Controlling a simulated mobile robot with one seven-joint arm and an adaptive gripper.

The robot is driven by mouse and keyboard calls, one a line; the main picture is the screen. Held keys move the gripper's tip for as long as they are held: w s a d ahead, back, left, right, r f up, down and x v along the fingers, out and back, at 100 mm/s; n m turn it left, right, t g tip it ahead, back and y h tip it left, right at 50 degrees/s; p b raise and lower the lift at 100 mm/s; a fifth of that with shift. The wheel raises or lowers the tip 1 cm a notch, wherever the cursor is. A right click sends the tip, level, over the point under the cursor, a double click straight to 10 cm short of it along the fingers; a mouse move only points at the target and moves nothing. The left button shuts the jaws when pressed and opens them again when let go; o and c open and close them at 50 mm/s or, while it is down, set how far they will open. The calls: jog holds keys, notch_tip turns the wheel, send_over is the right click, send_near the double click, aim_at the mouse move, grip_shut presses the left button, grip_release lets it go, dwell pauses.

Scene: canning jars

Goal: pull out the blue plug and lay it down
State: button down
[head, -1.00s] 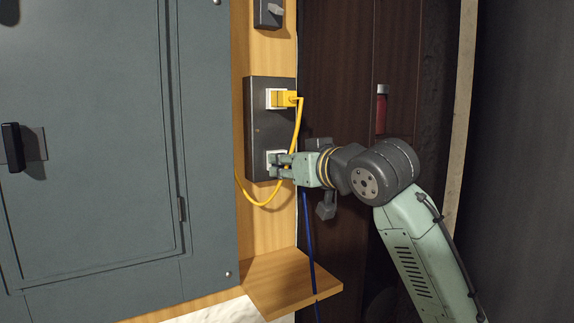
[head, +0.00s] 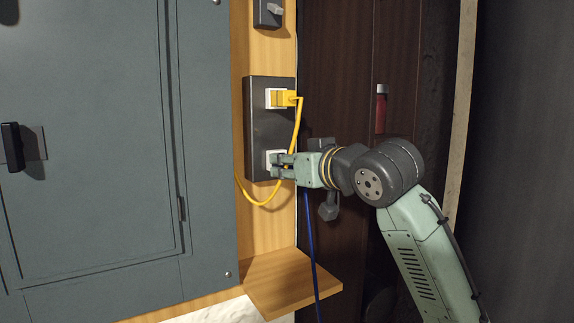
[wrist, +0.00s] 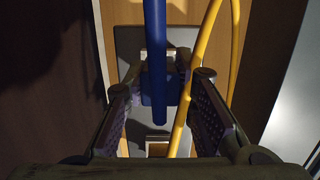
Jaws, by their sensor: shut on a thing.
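My gripper (head: 283,166) is at the lower socket (head: 273,156) of a dark outlet plate (head: 262,125). Its fingers are shut on the blue plug (wrist: 160,90), which shows between the finger pads in the wrist view. The plug is hidden behind the fingers in the head view. Its blue cable (head: 311,250) hangs down below the gripper and crosses the middle of the wrist view (wrist: 155,55). A white socket face shows just behind the plug; I cannot tell whether the plug's pins are clear of it.
A yellow plug (head: 283,98) sits in the upper socket. Its yellow cable (head: 263,203) loops close beside my fingers. A wooden shelf (head: 290,283) below is bare on top. A large grey cabinet (head: 90,140) stands to the left.

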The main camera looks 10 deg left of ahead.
jog(key=v, duration=0.3)
jog(key=shift+s+d+f, duration=0.15)
jog(key=shift+f, duration=0.15)
dwell(0.5)
